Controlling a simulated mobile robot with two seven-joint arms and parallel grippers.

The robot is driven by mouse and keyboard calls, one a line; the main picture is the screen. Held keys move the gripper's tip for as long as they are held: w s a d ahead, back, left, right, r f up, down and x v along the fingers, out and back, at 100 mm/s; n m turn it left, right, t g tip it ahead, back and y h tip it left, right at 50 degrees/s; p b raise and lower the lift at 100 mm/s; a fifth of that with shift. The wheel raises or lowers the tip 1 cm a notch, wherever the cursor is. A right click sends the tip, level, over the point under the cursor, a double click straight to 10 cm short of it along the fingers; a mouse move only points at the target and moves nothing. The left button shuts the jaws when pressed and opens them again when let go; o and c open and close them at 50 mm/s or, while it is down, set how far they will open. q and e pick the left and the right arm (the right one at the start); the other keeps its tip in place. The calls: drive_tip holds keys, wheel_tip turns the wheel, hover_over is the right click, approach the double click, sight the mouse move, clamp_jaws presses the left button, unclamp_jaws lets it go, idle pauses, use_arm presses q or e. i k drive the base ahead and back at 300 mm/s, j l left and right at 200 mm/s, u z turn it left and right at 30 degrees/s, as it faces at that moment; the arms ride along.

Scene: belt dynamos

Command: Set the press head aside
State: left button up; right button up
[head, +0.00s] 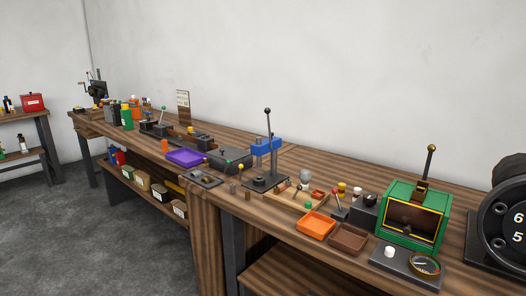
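A small press-like stand (265,182) with a dark square base and upright rods stands on the wooden workbench, right of the middle. A tall rod with a black ball knob (267,111) rises from it. A blue block (265,148) shows at the height of the rods; I cannot tell whether it is mounted on them or stands behind. Which part is the press head is not clear at this size. Neither of my grippers is in view.
Nearby are a purple tray (185,158), an orange tray (315,226), a brown tray (348,239) and a green box with a lever (414,214). A dark numbered wheel (508,222) stands at the right edge. The bench is crowded; its front strip has some bare wood.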

sight(258, 150)
drive_tip(key=i+j+z, duration=0.1)
drive_tip(key=i+j, duration=0.15)
drive_tip(key=i+j+z, duration=0.1)
drive_tip(key=i+j, duration=0.15)
drive_tip(key=j, duration=0.2)
drive_tip(key=i+j+z, duration=0.15)
drive_tip(key=i+j, duration=0.1)
drive_tip(key=j, duration=0.1)
